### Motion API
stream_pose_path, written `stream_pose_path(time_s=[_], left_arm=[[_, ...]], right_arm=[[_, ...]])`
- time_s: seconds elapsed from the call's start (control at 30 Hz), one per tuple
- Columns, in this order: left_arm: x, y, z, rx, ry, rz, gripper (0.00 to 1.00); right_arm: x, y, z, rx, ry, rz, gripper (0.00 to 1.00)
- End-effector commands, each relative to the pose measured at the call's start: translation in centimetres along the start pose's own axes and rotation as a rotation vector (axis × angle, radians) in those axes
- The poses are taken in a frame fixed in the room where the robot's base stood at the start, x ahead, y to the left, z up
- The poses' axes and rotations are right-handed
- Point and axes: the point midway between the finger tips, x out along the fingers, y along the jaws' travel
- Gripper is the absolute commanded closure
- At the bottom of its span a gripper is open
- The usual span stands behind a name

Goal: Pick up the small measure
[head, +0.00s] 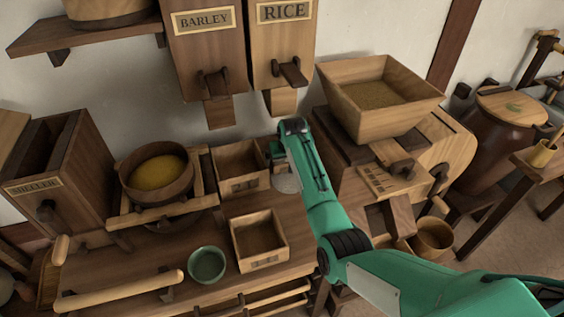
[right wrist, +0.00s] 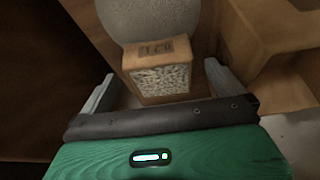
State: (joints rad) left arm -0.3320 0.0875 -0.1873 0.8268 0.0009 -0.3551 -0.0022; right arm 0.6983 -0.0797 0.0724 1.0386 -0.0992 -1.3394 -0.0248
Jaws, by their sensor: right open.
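In the right wrist view, a small wooden box (right wrist: 160,52), which looks like the small measure, bears a label too blurred to read fully. Its rimmed opening shows pale speckled grain. My right gripper (right wrist: 159,72) is open, with one finger on each side of the box. I see gaps between the fingers and the box. In the head view, my right gripper (head: 279,158) is beside a grey round plate (head: 287,184), and I cannot make out the small box there. My left gripper is not in view.
Two larger wooden boxes (head: 262,216) (head: 240,187) stand left of my right arm on the bench. A green bowl (head: 207,264) and a quern with yellow meal (head: 157,172) are farther left. A large hopper mill (head: 340,100) stands close on the right. Barley and rice bins hang above.

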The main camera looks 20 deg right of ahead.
Motion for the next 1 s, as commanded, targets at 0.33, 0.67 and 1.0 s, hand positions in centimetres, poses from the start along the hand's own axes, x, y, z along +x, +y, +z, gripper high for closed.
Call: stream_pose_path(time_s=[0.33,0.67,1.0], left_arm=[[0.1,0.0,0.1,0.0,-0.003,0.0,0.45],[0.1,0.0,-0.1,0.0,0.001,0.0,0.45],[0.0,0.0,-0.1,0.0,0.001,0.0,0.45]], right_arm=[[3.6,0.1,0.3,0.001,-0.001,0.0,0.0],[3.8,0.1,0.3,0.001,-0.001,0.0,0.1],[3.8,0.1,0.3,0.001,0.0,0.0,0.48]])
